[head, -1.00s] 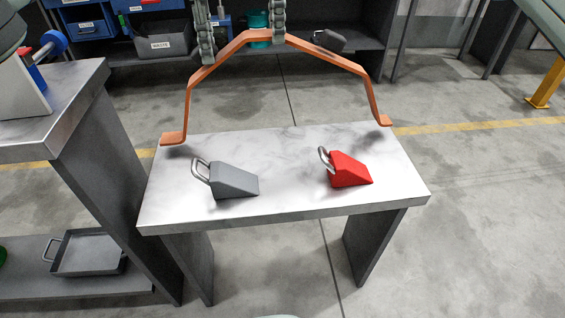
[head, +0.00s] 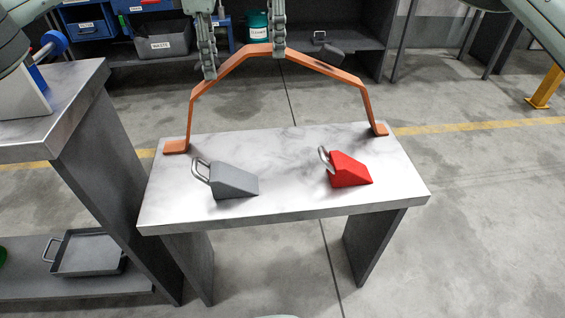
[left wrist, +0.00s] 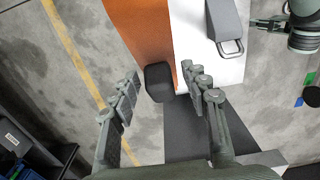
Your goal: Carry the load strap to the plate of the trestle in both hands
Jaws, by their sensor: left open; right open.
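The orange load strap (head: 225,67) is an arch standing across the trestle plate (head: 285,150). Its two flat feet appear to rest on the far left and far right parts of the plate. In the left wrist view, the strap (left wrist: 140,35) shows as a broad orange band with a dark block (left wrist: 158,80) at its edge. My left gripper (head: 209,75) is open at the strap's left slope, its fingers either side of the dark block. My right gripper (head: 279,52) is open near the top of the arch. Its fingertips overlap the strap, so contact is unclear.
A dark block (head: 328,54) shows by the strap's right slope. A bench (head: 75,95) stands close at left.

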